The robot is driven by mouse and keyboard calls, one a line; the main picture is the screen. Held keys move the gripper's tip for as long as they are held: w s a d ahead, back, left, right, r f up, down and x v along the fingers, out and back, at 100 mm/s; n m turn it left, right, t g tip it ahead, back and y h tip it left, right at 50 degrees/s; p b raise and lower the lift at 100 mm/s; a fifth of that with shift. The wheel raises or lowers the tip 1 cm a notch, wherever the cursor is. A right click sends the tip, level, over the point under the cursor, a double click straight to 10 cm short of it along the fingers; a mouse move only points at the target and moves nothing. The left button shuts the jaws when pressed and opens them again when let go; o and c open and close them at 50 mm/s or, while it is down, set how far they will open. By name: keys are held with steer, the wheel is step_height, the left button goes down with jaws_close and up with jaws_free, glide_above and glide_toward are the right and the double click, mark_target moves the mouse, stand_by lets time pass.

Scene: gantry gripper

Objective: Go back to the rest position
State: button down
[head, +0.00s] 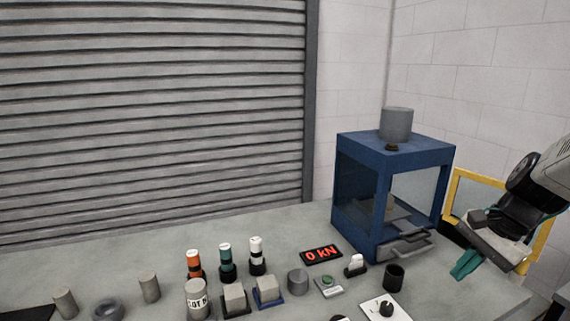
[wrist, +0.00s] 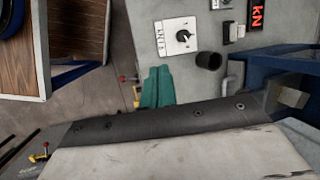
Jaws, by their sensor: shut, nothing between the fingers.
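My gripper (head: 466,265) is at the right of the head view, in front of and to the right of the blue press frame (head: 391,143). Its teal fingers are together, with nothing between them. In the wrist view the closed fingers (wrist: 157,87) show near the middle, over the edge of the grey bench. My arm comes in from the right edge of the head view. No rest position is marked in either view.
The grey bench (head: 130,246) holds several bottles, blocks and cylinders at the front. A "0 kN" display (head: 321,254), a dark cup (head: 394,277) and a knob panel (head: 384,309) stand near the press. A yellow-framed panel (head: 478,178) is behind my gripper.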

steer(key=s+a+r+n+h, duration=0.2)
steer(key=s+a+r+n, duration=0.1)
steer(key=s+n, duration=0.3)
steer(key=s+a+r+n+h, duration=0.2)
steer(key=s+a+n, duration=0.3)
steer(key=s, duration=0.6)
steer(key=shift+s+r+n, duration=0.25)
steer(key=shift+r+n, duration=0.4)
steer(key=shift+n, duration=0.25)
